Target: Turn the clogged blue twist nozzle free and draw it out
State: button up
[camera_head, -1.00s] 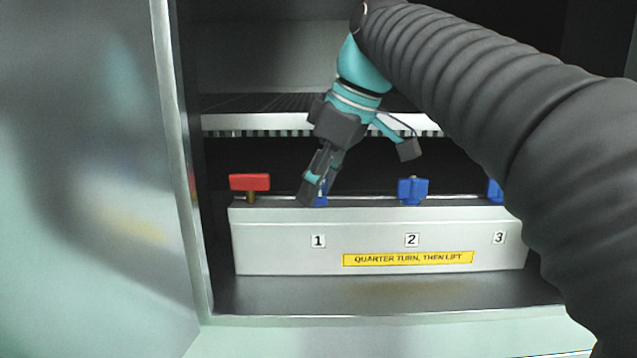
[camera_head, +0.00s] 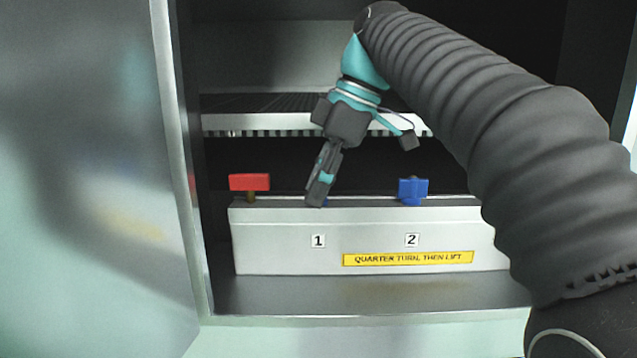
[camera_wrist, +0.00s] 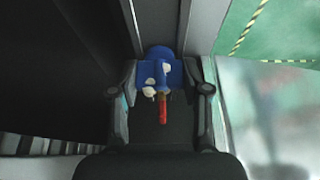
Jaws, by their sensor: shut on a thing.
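The blue twist nozzle at number 1 stands on the grey manifold block (camera_head: 280,240). In the wrist view the nozzle (camera_wrist: 160,72) has whitish lumps on it and sits between my two fingers. My gripper (camera_head: 317,198) reaches down at a tilt onto position 1 and is shut on this nozzle. In the head view my fingers hide almost all of it. I cannot see whether it has lifted from its seat. A second blue nozzle (camera_head: 413,190) stands upright at number 2, apart from my gripper.
A red-handled valve (camera_head: 249,183) stands on the block left of position 1. A narrow red piece (camera_wrist: 163,108) shows near the nozzle in the wrist view. A yellow label (camera_head: 408,258) reads "QUARTER TURN, THEN LIFT". A slatted shelf (camera_head: 265,122) lies behind; the cabinet's metal edge (camera_head: 180,170) is at left.

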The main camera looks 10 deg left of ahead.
jog(key=shift+r, duration=1.2)
jog(key=shift+d, duration=0.1)
